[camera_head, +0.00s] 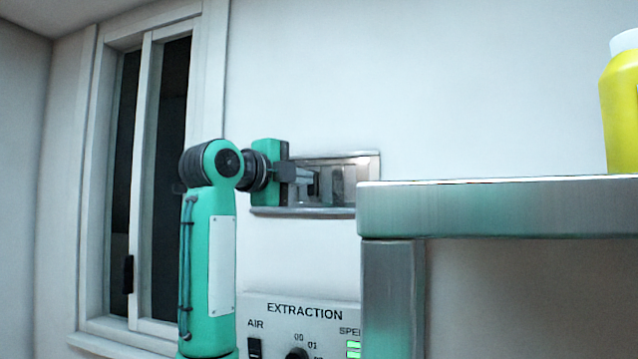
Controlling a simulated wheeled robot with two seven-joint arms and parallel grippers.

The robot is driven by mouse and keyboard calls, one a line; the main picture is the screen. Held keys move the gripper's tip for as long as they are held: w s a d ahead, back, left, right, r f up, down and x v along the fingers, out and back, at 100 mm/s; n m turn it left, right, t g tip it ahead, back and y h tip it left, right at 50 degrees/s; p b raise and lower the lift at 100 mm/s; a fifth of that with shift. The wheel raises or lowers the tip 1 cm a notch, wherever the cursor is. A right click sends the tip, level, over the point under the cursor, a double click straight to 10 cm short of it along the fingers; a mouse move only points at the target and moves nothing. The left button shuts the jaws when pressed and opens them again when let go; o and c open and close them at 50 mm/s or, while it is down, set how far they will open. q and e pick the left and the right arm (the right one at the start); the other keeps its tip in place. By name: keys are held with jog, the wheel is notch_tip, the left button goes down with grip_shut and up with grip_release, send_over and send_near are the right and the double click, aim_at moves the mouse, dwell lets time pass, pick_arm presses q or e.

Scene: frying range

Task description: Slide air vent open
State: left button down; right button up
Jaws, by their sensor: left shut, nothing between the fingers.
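The air vent (364,165) is a small metal-framed panel set in the pale wall, with upright slats or slots inside its frame. My left gripper (312,184) is in front of its left half, with the fingers shut and nothing held. The fingertips are at the vent's face; I cannot tell whether they touch it. My gripper and wrist hide the vent's left part, and the steel shelf covers its lower right corner. How far the vent is open is not clear. My right gripper is not in view.
A steel shelf (500,207) with a leg (391,300) stands close at the right. A yellow bottle (622,105) is on it. An extraction control panel (300,325) is below the vent. A window (150,180) is at the left. The wall above the vent is clear.

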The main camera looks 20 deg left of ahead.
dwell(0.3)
pick_arm(q)
jog(key=p+x, duration=0.3)
jog(key=x, duration=0.2)
jog(key=p+x, duration=0.4)
jog(key=x, duration=0.1)
jog(key=shift+w+d+r, duration=0.1)
jog(key=shift+w+r, duration=0.05)
jog(key=shift+r, duration=0.05)
jog(key=a+p, duration=0.2)
jog(key=a, duration=0.1)
jog(key=shift+a, duration=0.1)
jog(key=shift+a+f, duration=0.2)
jog(key=shift+a, duration=0.35)
jog(key=shift+d, duration=0.1)
